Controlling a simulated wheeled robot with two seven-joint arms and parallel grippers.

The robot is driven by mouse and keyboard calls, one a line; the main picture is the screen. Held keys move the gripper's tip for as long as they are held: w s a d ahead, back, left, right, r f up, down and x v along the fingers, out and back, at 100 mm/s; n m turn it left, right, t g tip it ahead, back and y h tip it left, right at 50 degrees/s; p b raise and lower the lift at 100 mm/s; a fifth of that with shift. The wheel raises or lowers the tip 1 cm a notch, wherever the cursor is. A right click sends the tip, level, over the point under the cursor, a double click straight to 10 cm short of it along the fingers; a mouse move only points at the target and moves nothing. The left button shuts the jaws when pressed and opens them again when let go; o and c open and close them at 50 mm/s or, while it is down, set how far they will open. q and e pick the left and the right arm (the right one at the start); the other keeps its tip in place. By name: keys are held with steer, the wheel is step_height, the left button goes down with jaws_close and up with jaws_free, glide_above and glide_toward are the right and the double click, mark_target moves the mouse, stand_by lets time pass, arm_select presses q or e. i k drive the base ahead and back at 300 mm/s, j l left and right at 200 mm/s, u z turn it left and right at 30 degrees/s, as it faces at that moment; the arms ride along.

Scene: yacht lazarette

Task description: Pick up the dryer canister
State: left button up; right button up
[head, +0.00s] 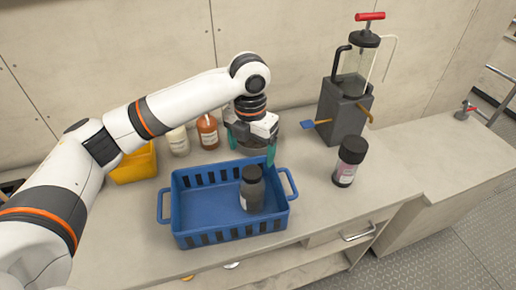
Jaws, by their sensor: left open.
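My left gripper (251,145) points down just behind the blue basket, its teal-tipped fingers apart. A grey round container (256,153) stands between and below the fingers, mostly hidden by the gripper; I cannot tell whether they touch it. A dark bottle-like canister (252,190) with a pale label stands upright in the blue basket. A black-capped dark canister (348,163) with a pale and pink label stands upright on the counter to the right. The labels are too small to read, so I cannot tell which is the dryer canister. My right gripper is not in view.
The blue basket (180,222) sits near the counter's front edge. A white-capped pale bottle (178,141), an amber bottle (208,132) and a yellow bin (134,165) stand to the left. A grey pump unit (341,112) with a red handle stands behind right. The right counter (400,165) is mostly clear.

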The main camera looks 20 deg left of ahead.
mark_target(343, 176)
steer(key=i+l, duration=0.1)
steer(key=l, duration=0.35)
steer(key=i+l, duration=0.1)
steer(key=l, duration=0.35)
steer(key=i+l, duration=0.15)
steer(key=l, duration=0.35)
